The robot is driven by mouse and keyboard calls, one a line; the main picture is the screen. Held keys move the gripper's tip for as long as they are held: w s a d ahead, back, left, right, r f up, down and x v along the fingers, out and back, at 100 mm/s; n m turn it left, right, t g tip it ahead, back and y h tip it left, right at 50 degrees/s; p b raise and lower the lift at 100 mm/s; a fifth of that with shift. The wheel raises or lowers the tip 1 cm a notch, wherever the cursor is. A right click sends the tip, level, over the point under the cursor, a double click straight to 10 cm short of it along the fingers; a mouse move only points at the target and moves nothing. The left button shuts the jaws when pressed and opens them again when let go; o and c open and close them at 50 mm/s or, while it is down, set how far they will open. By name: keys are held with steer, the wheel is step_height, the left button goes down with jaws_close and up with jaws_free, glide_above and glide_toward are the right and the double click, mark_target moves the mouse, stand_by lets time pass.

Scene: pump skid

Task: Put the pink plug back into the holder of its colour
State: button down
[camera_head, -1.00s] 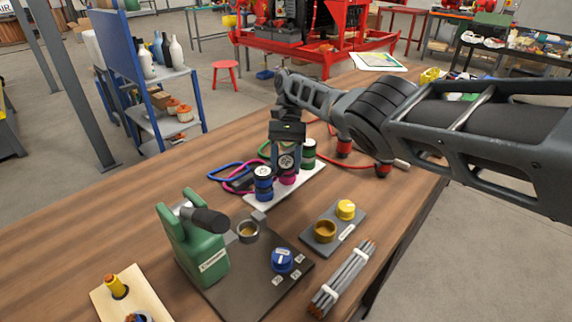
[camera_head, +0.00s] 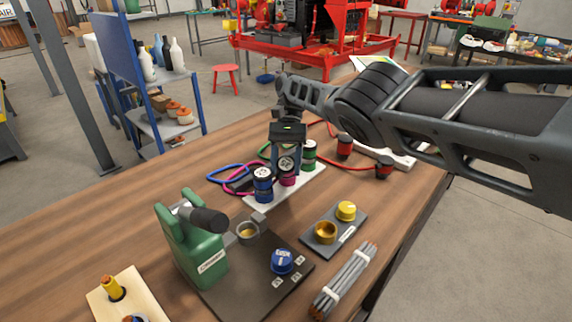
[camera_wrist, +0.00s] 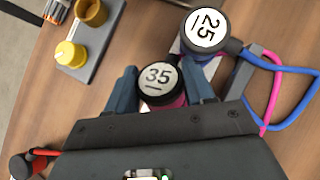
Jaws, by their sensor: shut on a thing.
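The pink plug (camera_head: 287,179), with a black top and a white "35" label, is between the blue plug (camera_head: 263,188) and the green plug (camera_head: 309,156) over the white board (camera_head: 299,192). In the wrist view the pink plug (camera_wrist: 158,82) lies between the two fingers of my gripper (camera_wrist: 160,88). My gripper (camera_head: 287,160) is shut on it, upright from above. The holder under the pink plug is hidden, so I cannot tell whether the plug is fully seated.
Blue and pink cables (camera_head: 222,171) loop to the left of the board. Red plugs (camera_head: 344,146) stand to the right. In front are a green tool body (camera_head: 190,240), a grey plate with a yellow knob (camera_head: 346,211) and a bundle of rods (camera_head: 345,278).

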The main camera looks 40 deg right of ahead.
steer(key=shift+s+a+f, duration=0.15)
steer(key=shift+s+f, duration=0.1)
steer(key=shift+f, duration=0.15)
steer(key=c, duration=0.7)
jaws_free()
steer(key=o, duration=0.4)
steer(key=shift+w+r, duration=0.1)
steer(key=shift+w+r, duration=0.1)
